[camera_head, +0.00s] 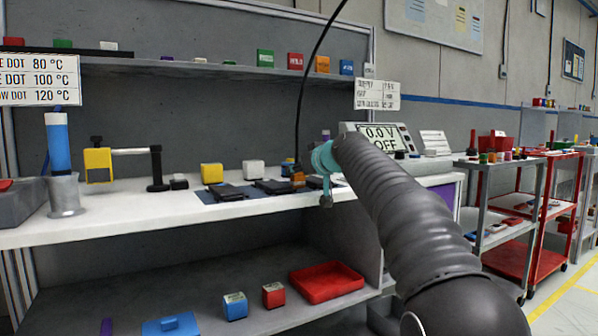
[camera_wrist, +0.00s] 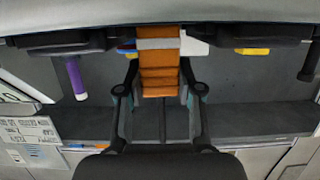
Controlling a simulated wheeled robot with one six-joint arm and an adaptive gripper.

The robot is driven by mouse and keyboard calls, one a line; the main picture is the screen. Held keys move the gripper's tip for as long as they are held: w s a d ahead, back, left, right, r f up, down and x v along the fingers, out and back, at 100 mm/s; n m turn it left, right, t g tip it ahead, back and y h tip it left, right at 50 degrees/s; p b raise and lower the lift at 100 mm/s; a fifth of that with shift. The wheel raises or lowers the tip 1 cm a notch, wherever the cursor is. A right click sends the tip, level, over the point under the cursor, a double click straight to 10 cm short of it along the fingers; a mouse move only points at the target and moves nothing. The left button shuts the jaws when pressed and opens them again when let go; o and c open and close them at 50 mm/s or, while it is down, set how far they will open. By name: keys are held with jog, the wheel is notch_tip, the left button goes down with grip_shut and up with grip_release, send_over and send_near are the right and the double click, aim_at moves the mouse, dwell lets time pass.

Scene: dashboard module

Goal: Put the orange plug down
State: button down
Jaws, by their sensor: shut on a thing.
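The orange plug (camera_head: 298,178) is near the right part of the white workbench, at the end of a black cable that runs upward. In the wrist view the orange plug (camera_wrist: 158,78) sits between the two fingers of my gripper (camera_wrist: 160,88), which is shut on it. In the head view my gripper (camera_head: 314,178) is by the bench's front right, partly hidden by my own arm. Dark modules (camera_head: 272,187) lie on a blue mat (camera_head: 207,196) left of the plug. I cannot tell whether the plug touches anything below.
A yellow block (camera_head: 211,173) and a white block (camera_head: 253,170) stand behind the mat. A power supply (camera_head: 381,137) reading 0.0 V OFF is to the right. A clear strip of bench (camera_head: 130,217) runs along the front. A red tray (camera_head: 326,282) is on the lower shelf.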

jog(key=c, duration=0.7)
grip_release()
jog(key=shift+c, duration=0.2)
jog(key=shift+r, duration=0.15)
jog(key=b+v, duration=0.1)
jog(key=v, duration=1.1)
